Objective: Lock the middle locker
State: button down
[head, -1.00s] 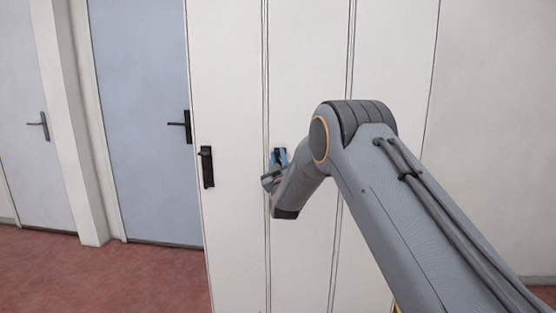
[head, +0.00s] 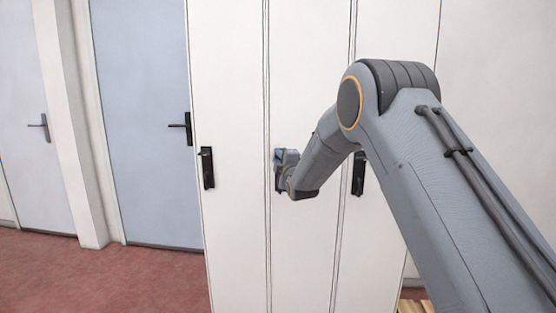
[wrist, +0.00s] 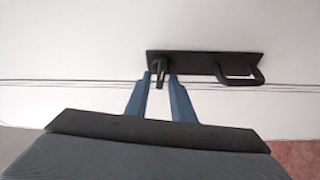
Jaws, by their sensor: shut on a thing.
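The middle locker (head: 308,225) is a tall white door panel, and it looks closed. Its black lock plate (wrist: 205,64) shows in the wrist view, with a small dark turn knob (wrist: 160,74) at the left and a looped pull handle (wrist: 240,76) at the right. My gripper (wrist: 160,77) has its blue fingers on both sides of the knob and is shut on it. In the head view my gripper (head: 281,157) is at the middle locker's plate and hides most of it.
The left locker has a black plate (head: 208,168), and the right locker has one (head: 358,174) partly beside my arm. Blue-grey doors (head: 145,90) stand to the left. Red floor (head: 110,280) is clear at lower left.

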jog(key=shift+n+g, duration=0.4)
jog(key=shift+n, duration=0.5)
jog(key=c, duration=1.9)
grip_release()
jog(key=shift+o, duration=0.2)
jog(key=b+v, duration=0.1)
jog(key=v, duration=0.7)
